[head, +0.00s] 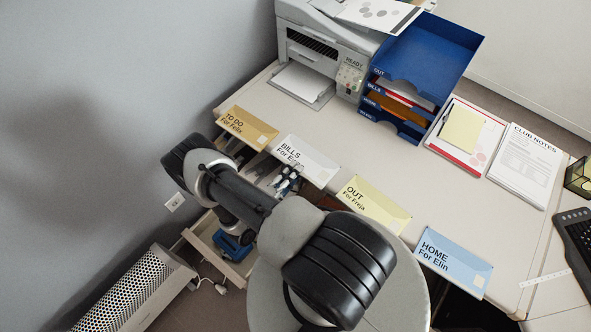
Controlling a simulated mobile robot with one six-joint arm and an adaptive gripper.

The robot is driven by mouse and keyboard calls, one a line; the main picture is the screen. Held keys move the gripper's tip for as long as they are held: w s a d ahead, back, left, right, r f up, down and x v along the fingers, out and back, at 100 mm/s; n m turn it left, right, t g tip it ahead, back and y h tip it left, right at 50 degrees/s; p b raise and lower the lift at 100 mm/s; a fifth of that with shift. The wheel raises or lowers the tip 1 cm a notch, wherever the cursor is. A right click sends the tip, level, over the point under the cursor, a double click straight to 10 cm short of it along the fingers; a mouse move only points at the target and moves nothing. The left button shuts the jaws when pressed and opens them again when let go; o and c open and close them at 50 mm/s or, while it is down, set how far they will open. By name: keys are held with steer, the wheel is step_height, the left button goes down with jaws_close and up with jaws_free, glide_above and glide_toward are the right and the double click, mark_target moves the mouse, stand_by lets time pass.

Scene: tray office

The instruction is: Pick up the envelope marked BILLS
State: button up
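The white envelope marked BILLS For Elin (318,166) lies flat at the front edge of the desk, second from the left in a row of envelopes. Its lower left part is partly covered. My gripper (288,179) appears as a small dark and silver shape at the envelope's near left edge, partly hidden behind my arm. I cannot tell whether its fingers are open or shut, or whether they touch the envelope.
Beside it lie a tan TO DO envelope (246,126), a yellow OUT envelope (372,204) and a blue HOME envelope (453,262). A blue tray stack (430,62) and printer (330,45) stand behind. An open drawer (205,240) and heater (135,290) are at lower left.

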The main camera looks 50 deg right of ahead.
jaws_close()
stand_by(0.4)
stand_by(0.5)
step_height(320, 180, up, 2)
steer(key=shift+r+p, duration=0.25)
steer(key=shift+p, duration=0.55)
steer(key=a+r, duration=0.2)
steer(key=a, duration=0.5)
steer(key=s+a+r, duration=0.1)
steer(key=a+r, duration=0.2)
steer(key=a, duration=0.4)
steer(key=shift+p, duration=0.4)
